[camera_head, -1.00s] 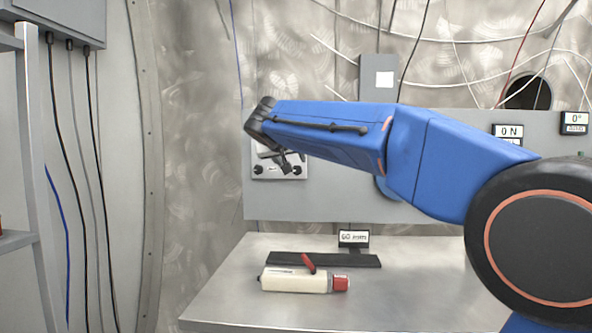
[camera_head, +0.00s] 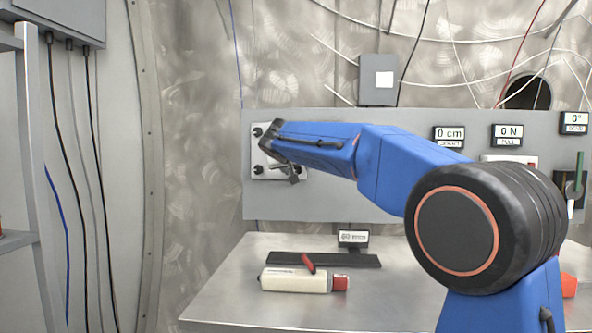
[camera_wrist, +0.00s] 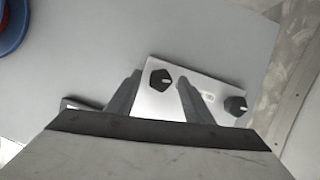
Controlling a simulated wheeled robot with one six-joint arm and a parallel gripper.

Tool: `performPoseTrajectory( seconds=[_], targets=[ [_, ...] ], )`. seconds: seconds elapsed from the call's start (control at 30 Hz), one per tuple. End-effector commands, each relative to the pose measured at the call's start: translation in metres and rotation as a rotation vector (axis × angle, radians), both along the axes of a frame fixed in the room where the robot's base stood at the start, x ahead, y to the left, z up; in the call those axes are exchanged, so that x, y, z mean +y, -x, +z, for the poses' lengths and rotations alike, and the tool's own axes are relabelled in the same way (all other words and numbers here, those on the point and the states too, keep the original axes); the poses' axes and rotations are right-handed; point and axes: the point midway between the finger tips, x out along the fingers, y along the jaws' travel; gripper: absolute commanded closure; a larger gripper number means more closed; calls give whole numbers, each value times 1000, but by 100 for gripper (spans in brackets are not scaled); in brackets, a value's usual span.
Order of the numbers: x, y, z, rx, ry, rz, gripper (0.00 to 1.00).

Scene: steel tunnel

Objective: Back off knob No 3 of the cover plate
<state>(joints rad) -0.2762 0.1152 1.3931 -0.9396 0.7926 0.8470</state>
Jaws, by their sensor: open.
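The cover plate (camera_head: 262,160) is a pale plate on the grey wall panel, partly hidden by my arm in the head view. Two black knobs show at its left edge there, an upper one (camera_head: 257,132) and a lower one (camera_head: 257,169). In the wrist view the plate (camera_wrist: 205,92) has one black knob (camera_wrist: 160,79) lined up between my fingertips and another (camera_wrist: 236,105) to the right of my right finger. I cannot read which knob is No 3. My gripper (camera_wrist: 159,84) is open, and contact with the knob cannot be told.
A bench (camera_head: 220,290) below the panel holds a cream tube with a red cap (camera_head: 295,281), a dark bar (camera_head: 350,260) and a small display (camera_head: 353,238). Readouts show "0 cm" (camera_head: 449,133) and "0 N" (camera_head: 507,131). Loose cables hang above.

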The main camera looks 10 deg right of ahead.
Motion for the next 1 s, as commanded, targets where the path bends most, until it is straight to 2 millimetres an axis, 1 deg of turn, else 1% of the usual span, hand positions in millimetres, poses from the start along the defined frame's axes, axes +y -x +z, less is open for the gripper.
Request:
performPoseTrajectory(
  seconds=[0.03, 0.07, 0.1, 0.17, 0.2, 0.23, 0.47, 0.63, 0.77, 1.0],
  targets=[
    [0, 0, 0, 0, 0, 0, 53],
    [0, 0, 0, 0, 0, 0, 58],
    [0, 0, 0, 0, 0, 0, 67],
    [0, 0, 0, 0, 0, 0, 82],
    [0, 0, 0, 0, 0, 0, 91],
    [0, 0, 0, 0, 0, 0, 94],
    [1, 0, 0, 4, 11, 1, 94],
    [2, 0, -1, 20, 60, 1, 94],
    [3, -1, -1, 44, 133, 3, 94],
    [5, -1, -2, 107, 330, 2, 94]
  ],
)
